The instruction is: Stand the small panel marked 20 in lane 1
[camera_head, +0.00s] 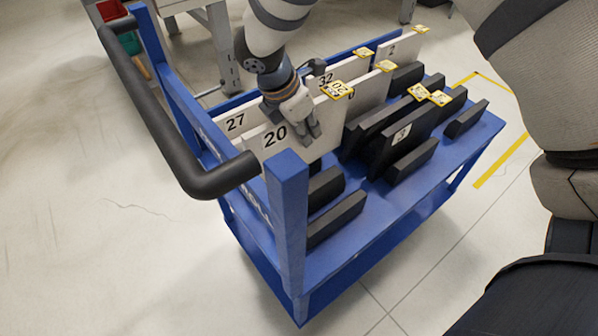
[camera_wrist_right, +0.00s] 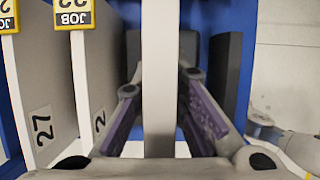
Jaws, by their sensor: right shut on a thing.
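The small white panel marked 20 (camera_head: 257,141) stands upright over the near end of the blue cart, with its yellow-edged tag (camera_head: 338,89) at its top. My right gripper (camera_head: 311,131) is shut on this panel from above. In the right wrist view the panel (camera_wrist_right: 157,70) runs as a pale edge between the two fingers (camera_wrist_right: 158,125). Whether its lower edge touches the cart deck is hidden. No marking readable as lane 1 shows. My left gripper is not in view.
White panels marked 27 (camera_head: 235,122) and 32 (camera_head: 326,78) stand close beside panel 20. Dark panels with yellow tags and a label 3 (camera_head: 402,134) stand to the right. Black divider blocks (camera_head: 337,217) line the blue cart (camera_head: 375,222). A black handle (camera_head: 165,130) rises at left.

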